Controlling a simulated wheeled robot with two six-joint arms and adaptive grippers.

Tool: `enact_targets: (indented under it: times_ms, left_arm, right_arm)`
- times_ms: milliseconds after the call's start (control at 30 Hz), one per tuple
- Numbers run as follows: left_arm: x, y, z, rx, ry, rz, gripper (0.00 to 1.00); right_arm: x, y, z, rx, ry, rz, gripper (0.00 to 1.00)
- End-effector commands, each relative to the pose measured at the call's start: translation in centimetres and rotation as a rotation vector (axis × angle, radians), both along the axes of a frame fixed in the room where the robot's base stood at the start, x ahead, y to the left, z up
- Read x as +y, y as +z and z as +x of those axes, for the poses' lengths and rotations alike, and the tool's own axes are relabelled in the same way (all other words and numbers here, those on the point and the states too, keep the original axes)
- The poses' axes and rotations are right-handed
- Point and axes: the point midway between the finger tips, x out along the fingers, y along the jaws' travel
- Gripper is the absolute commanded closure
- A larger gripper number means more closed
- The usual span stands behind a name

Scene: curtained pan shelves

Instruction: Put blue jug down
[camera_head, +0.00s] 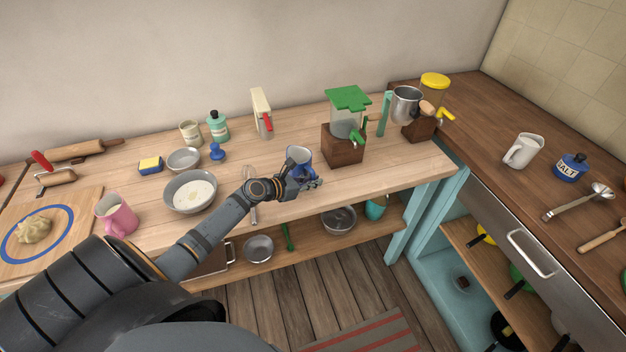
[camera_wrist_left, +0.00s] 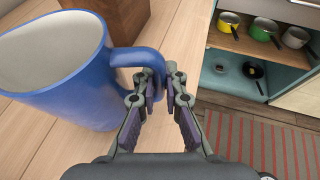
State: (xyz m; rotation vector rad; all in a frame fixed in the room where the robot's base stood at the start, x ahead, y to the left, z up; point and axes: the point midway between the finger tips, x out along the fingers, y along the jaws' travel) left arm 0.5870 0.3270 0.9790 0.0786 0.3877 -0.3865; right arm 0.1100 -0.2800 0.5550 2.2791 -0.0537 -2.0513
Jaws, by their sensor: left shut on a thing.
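The blue jug (camera_head: 299,155) has a pale inside and is at the front part of the wooden table, left of the wooden block with the green-topped dispenser. My left gripper (camera_head: 309,184) is at the jug's handle side. In the left wrist view the jug (camera_wrist_left: 70,85) is large at the left, and my left gripper (camera_wrist_left: 158,82) is shut on its handle. The jug looks upright, at or just above the tabletop; its base is partly hidden, so I cannot tell if it touches. My right gripper is not in view.
The green-topped dispenser (camera_head: 347,115) on its block (camera_head: 343,150) stands close to the jug's right. A metal pitcher (camera_head: 406,104) is farther right. A bowl (camera_head: 190,192) and a pink mug (camera_head: 117,216) stand left. The tabletop (camera_head: 390,178) right of the jug is clear.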

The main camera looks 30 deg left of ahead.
Motion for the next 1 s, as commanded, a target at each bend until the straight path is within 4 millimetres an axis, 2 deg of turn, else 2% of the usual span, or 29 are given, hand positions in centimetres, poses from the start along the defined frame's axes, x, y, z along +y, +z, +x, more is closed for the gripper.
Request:
enact_targets:
  times_ms: [433,733,1000]
  left_arm:
    - [0.0,-0.3,0.0,-0.002,0.0,0.0,1.0]
    - [0.0,-1.6,0.1,-0.001,0.0,0.0,1.0]
    - [0.0,-1.7,0.0,-0.003,-0.001,0.001,1.0]
  right_arm:
    - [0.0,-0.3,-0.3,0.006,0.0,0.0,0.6]
    - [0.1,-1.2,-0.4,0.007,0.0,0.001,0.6]
    - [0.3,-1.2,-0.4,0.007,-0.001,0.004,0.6]
